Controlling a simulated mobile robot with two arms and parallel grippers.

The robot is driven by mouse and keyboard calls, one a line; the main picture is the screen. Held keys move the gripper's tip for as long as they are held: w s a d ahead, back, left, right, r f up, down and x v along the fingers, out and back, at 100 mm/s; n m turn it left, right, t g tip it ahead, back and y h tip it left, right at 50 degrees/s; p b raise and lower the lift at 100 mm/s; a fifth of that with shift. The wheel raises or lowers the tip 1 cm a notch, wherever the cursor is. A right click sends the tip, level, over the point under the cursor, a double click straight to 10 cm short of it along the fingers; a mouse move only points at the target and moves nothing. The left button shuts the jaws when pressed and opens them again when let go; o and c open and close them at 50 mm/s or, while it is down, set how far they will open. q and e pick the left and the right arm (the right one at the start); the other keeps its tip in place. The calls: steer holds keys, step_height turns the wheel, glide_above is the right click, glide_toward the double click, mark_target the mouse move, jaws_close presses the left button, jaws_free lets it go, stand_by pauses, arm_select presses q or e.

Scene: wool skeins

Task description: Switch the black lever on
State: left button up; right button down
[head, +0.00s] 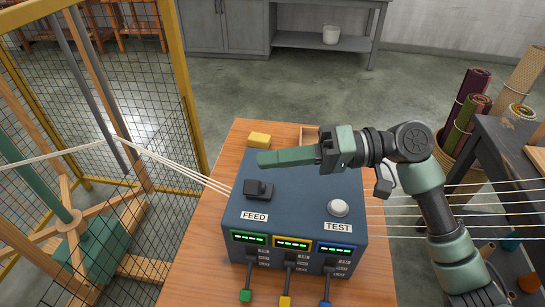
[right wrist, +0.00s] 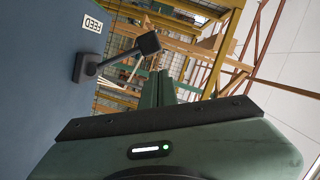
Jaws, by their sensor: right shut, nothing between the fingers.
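The black lever (head: 258,189) stands on the top of the dark blue control box (head: 297,205), just behind the white FEED label (head: 254,216). In the right wrist view the lever (right wrist: 148,43) sticks out from the box face on a thin stem with a square knob. My right gripper (head: 264,158) is shut and empty, reaching in from the right. Its fingertips appear above the box's back left part, behind the lever in the picture and apart from it. The shut fingers also show in the right wrist view (right wrist: 160,88). My left gripper is out of view.
A white round button (head: 338,207) sits by the TEST label (head: 338,228). Green, yellow and blue display modules line the box front. Pale yarn strands run in from both sides; mesh fencing stands left.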

steer(key=d, duration=0.7)
steer(key=shift+d+r+b, duration=0.2)
steer(key=shift+r+b, duration=0.1)
steer(key=shift+r, duration=0.15)
